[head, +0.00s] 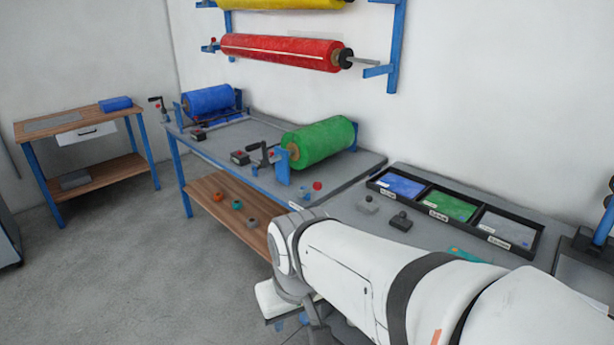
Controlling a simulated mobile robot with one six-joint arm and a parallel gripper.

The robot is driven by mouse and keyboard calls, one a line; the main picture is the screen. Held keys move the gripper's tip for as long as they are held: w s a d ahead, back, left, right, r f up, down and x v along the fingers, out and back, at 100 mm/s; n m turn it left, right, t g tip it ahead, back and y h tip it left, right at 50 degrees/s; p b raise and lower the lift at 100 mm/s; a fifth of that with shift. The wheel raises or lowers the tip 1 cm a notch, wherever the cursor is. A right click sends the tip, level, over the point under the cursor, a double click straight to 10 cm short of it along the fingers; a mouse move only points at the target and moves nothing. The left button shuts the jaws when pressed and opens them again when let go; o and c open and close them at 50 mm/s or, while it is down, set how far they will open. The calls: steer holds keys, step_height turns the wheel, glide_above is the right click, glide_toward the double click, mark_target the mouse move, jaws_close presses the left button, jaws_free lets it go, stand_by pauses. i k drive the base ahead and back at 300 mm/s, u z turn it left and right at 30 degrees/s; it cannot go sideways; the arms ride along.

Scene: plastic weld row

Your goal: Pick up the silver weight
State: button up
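The black tray (463,184) holds blue, green and grey sheets in three compartments. A green roll (320,143) and a blue roll (209,101) sit on the left bench. Several small coloured pieces lie on its wooden shelf (210,187). Another wooden table (75,121) stands far left. The floor between is clear.

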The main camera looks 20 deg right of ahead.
mark_target(366, 205)
steer(key=z, duration=0.7)
steer(key=i, duration=1.05)
steer(key=z, duration=0.8)
steer(key=k, duration=0.75)
steer(key=z, duration=0.2)
steer(key=i, duration=0.85)
steer(key=u, duration=0.1)
